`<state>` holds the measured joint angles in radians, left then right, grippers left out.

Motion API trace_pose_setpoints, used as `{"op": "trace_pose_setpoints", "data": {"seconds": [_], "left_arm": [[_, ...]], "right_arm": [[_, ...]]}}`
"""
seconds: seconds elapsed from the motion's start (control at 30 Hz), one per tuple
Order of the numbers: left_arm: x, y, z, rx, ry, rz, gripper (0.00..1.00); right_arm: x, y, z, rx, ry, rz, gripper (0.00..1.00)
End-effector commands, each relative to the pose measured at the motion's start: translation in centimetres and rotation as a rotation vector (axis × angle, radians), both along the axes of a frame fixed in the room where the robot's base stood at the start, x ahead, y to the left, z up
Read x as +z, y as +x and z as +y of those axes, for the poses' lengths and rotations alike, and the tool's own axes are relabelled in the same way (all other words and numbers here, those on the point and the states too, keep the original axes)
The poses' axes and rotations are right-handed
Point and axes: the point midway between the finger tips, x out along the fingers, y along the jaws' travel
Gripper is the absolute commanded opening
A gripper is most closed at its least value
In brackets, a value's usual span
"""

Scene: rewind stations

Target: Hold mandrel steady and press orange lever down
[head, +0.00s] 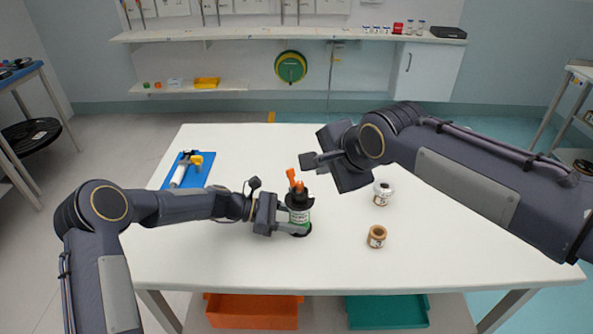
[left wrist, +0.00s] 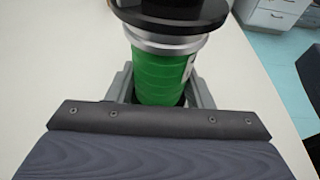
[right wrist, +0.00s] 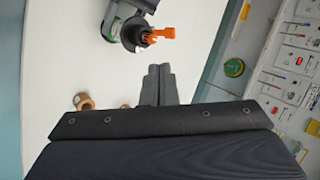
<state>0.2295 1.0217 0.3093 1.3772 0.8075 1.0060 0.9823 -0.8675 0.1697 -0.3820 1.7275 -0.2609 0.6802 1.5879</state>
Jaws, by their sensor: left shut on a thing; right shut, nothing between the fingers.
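The mandrel stands upright on the white table, with a black head (head: 299,199), a green body (left wrist: 160,75) and a dark base. Its orange lever (head: 291,177) sticks up from the top in the head view, and it also shows in the right wrist view (right wrist: 160,33). My left gripper (head: 297,226) is shut on the green body from the left, one finger on each side. My right gripper (head: 306,162) is shut and empty, in the air just above and right of the lever, apart from it in the right wrist view.
A white roll (head: 383,188) and a tan roll (head: 377,236) stand on the table to the right. A blue mat (head: 203,170) with a white and yellow tool lies at the left. Orange (head: 252,311) and teal (head: 388,312) bins sit below. The table's front is clear.

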Motion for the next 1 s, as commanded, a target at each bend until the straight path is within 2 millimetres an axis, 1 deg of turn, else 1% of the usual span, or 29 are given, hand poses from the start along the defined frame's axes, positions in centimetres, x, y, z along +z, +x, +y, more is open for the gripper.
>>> {"op": "trace_pose_setpoints", "data": {"seconds": [0.33, 0.47, 0.57, 0.9, 1.0], "left_arm": [[0.0, 0.0, 0.0, 0.0, 0.001, 0.001, 0.34], [0.0, 0.0, 0.0, 0.0, 0.001, 0.001, 0.34], [0.0, 0.0, 0.0, 0.0, 0.001, 0.0, 0.34], [0.0, 0.0, 0.0, 0.0, 0.001, 0.001, 0.34], [0.0, 0.0, 0.0, 0.0, 0.001, 0.001, 0.34]], "right_arm": [[-0.1, 0.1, 0.0, -0.003, 0.001, 0.002, 0.0], [-0.9, 0.6, 0.4, -0.002, -0.001, 0.004, 0.0], [-2.1, 1.5, 0.8, -0.004, -0.003, 0.005, 0.0], [-7.4, 5.8, 3.3, -0.004, -0.003, 0.005, 0.0], [-8.1, 7.1, 4.1, -0.004, -0.001, 0.003, 0.0]]}}
